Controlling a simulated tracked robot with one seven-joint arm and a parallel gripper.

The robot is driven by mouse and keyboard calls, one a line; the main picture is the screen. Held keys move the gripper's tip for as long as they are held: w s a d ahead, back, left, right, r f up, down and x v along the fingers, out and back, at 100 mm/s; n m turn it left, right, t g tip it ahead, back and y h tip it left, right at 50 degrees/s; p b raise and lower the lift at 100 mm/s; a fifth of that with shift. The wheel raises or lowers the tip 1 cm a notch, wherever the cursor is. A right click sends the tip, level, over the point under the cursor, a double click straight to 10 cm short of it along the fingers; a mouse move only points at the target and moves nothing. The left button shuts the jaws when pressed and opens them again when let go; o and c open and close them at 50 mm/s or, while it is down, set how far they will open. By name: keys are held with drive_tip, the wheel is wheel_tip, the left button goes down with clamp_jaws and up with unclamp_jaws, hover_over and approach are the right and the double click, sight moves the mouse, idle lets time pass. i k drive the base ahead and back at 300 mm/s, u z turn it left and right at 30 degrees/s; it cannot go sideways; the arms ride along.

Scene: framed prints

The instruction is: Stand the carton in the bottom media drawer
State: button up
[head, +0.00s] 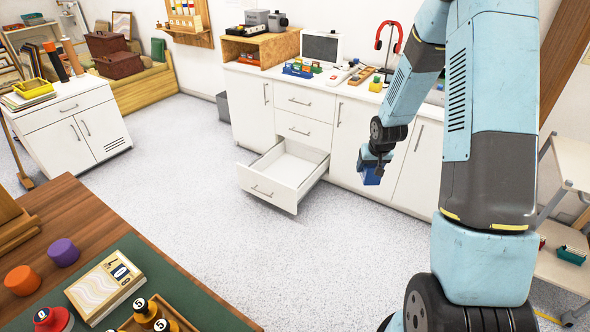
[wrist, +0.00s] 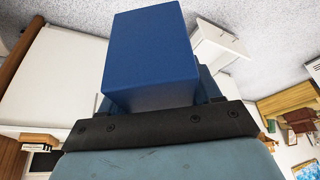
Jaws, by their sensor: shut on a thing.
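A blue carton (wrist: 150,55) fills the middle of the wrist view, held at my gripper (wrist: 160,108). In the head view the carton (head: 371,176) shows as a small blue block under my gripper (head: 376,163), in front of the white cabinet doors. My gripper is shut on it; the fingers are mostly hidden behind the carton. The bottom media drawer (head: 272,190) is pulled open at the left of my gripper, and the visible part of its inside looks empty. The carton is apart from the drawer, off to its right. The open drawer also shows in the wrist view (wrist: 215,42).
Two shut drawers (head: 305,115) sit above the open one. The counter above holds a monitor (head: 322,47), red headphones (head: 389,38) and small items. A table (head: 130,240) with game pieces is at the front left. The grey floor (head: 180,150) left of the drawer is clear.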

sight(286, 170)
drive_tip(key=u, duration=0.05)
drive_tip(key=i, duration=2.35)
drive_tip(key=u, duration=0.1)
